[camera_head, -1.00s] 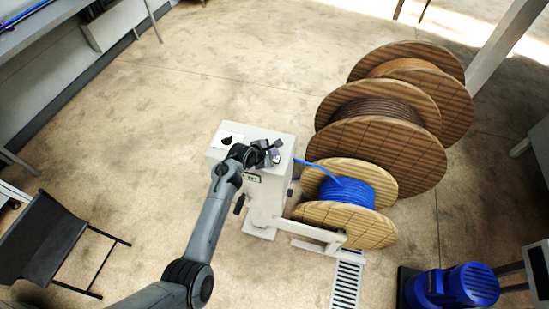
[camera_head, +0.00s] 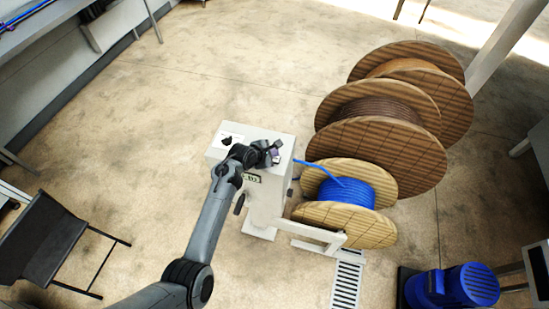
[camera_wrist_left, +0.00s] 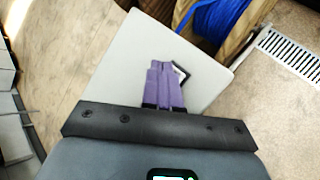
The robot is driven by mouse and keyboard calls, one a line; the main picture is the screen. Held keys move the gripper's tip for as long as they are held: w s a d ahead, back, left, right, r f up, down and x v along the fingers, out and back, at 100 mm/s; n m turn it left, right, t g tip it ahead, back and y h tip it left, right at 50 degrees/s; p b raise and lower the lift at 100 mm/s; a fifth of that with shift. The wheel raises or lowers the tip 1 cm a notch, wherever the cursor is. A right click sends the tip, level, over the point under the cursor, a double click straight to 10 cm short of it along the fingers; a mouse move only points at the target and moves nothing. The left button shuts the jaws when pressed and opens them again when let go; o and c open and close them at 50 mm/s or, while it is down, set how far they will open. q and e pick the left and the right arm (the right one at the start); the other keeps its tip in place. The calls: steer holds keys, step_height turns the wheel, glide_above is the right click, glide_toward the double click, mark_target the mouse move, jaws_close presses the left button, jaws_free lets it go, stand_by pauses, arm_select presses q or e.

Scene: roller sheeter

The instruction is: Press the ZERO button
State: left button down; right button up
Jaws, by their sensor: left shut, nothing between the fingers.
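A white machine cabinet (camera_head: 283,134) stands mid-scene in the head view. Its pale top also fills the middle of the left wrist view (camera_wrist_left: 120,68). My left gripper (camera_head: 275,152) is over the right part of this top. Its purple fingers (camera_wrist_left: 165,68) are shut together with nothing between them. A small dark-edged piece with a white face (camera_wrist_left: 181,75) shows just beside the fingertips, partly hidden by them. I cannot make out the ZERO button or its label; whether the fingertips touch anything is unclear. My right gripper is not in view.
A black knob (camera_head: 227,141) sits on the cabinet's top left. A blue cable reel (camera_head: 345,192) stands close on the right, with large wooden reels (camera_head: 385,150) behind. A dark chair (camera_head: 40,235) is at left. Floor left of the cabinet is clear.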

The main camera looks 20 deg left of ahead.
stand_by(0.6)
arm_select(q)
steer(key=shift+f, duration=0.35)
stand_by(0.4)
steer(key=shift+f, duration=0.55)
stand_by(0.6)
steer(key=shift+r, duration=0.1)
steer(key=shift+r+p, duration=0.7)
steer(key=shift+p, duration=0.35)
steer(key=shift+r, duration=0.1)
